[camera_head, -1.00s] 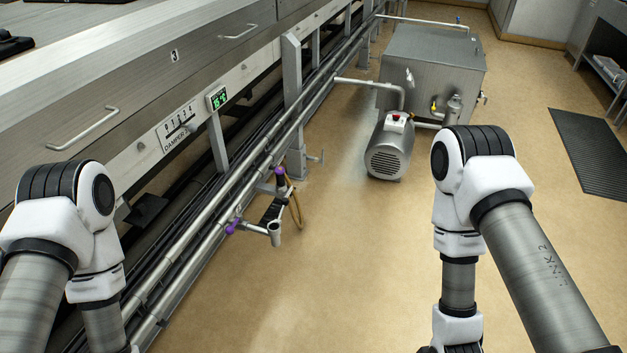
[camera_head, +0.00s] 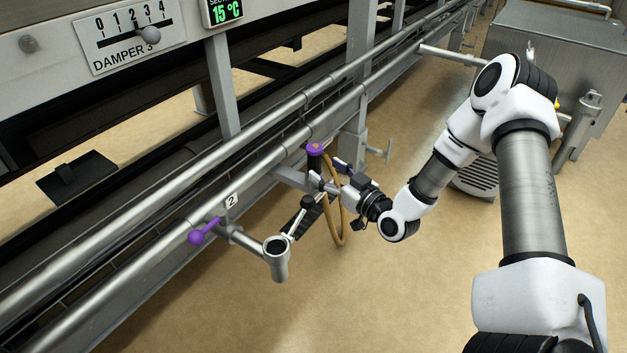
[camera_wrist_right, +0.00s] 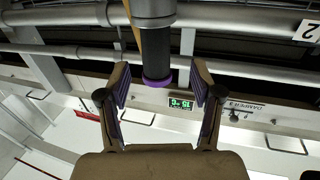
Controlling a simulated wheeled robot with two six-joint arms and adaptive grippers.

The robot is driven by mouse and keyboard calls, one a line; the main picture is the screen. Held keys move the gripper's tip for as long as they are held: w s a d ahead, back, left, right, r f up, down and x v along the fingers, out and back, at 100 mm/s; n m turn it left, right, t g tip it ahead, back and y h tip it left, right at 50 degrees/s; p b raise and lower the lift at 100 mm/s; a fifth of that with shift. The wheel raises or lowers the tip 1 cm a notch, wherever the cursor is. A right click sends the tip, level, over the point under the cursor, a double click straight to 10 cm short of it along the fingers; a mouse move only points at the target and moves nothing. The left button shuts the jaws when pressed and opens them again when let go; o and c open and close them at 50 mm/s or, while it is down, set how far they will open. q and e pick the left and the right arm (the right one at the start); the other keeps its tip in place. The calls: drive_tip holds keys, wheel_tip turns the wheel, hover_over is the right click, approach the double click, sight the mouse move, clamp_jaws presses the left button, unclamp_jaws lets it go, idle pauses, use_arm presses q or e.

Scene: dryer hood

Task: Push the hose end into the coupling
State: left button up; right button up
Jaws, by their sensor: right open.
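The hose end (camera_head: 315,160) is a dark cylinder with a purple rim at its top, upright beside the pipe rail. A tan hose (camera_head: 341,225) loops down below it. My right gripper (camera_head: 328,174) is open with its fingers at the hose end. In the right wrist view, which is upside down, the black hose end (camera_wrist_right: 153,62) stands between the two spread fingers (camera_wrist_right: 161,78), with a gap on each side. The coupling (camera_head: 277,262) is a grey metal cup, open at the top, to the left and nearer. My left gripper is out of view.
A purple-knobbed lever (camera_head: 203,233) and a tag "2" (camera_head: 231,201) are by the coupling's branch pipe. Long pipes (camera_head: 150,225) run along the dryer. A black-handled lever (camera_head: 304,216) stands between coupling and hose end.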

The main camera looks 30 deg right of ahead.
sight(319, 164)
drive_tip(key=w+b, duration=0.2)
drive_tip(key=w, duration=0.1)
drive_tip(key=w+b, duration=0.1)
drive_tip(key=w, duration=0.1)
drive_tip(key=shift+w+f, duration=0.2)
drive_tip(key=shift+f, duration=0.1)
drive_tip(key=shift+w+a+r, duration=0.1)
drive_tip(key=shift+w+r, duration=0.05)
drive_tip(key=shift+w, duration=0.15)
drive_tip(key=shift+r, duration=0.1)
clamp_jaws()
wheel_tip(319, 164, up, 10)
drive_tip(key=p, duration=0.5)
